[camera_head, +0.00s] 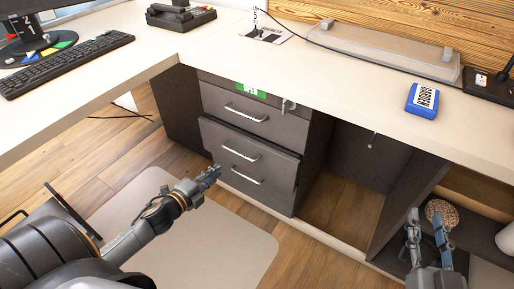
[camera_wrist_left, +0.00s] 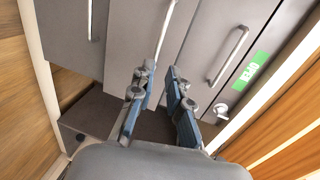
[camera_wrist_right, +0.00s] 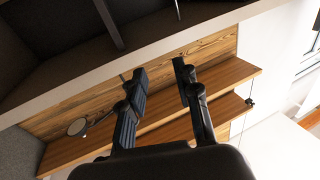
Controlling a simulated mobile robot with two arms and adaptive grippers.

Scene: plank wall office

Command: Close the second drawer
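The grey drawer unit has stacked fronts with silver bar handles. The second drawer (camera_head: 265,157) stands slightly forward of the top drawer (camera_head: 226,104), so it is a little open. In the left wrist view the second drawer (camera_wrist_left: 127,40) shows beside the top drawer, which has a green label. My left gripper (camera_head: 216,174) is in front of the drawers, near the lower left of the fronts; in its wrist view (camera_wrist_left: 158,72) the fingers are apart and empty. My right gripper (camera_head: 427,213) is open and empty by the shelf at the right; its wrist view (camera_wrist_right: 160,70) shows spread fingers.
The desk top (camera_head: 330,85) overhangs the unit, with a blue box (camera_head: 423,100), a keyboard (camera_head: 70,65) and a phone (camera_head: 181,17) on it. Keys (camera_head: 288,105) hang at the top drawer. An open compartment (camera_head: 340,208) is right of the drawers. Floor is clear in front.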

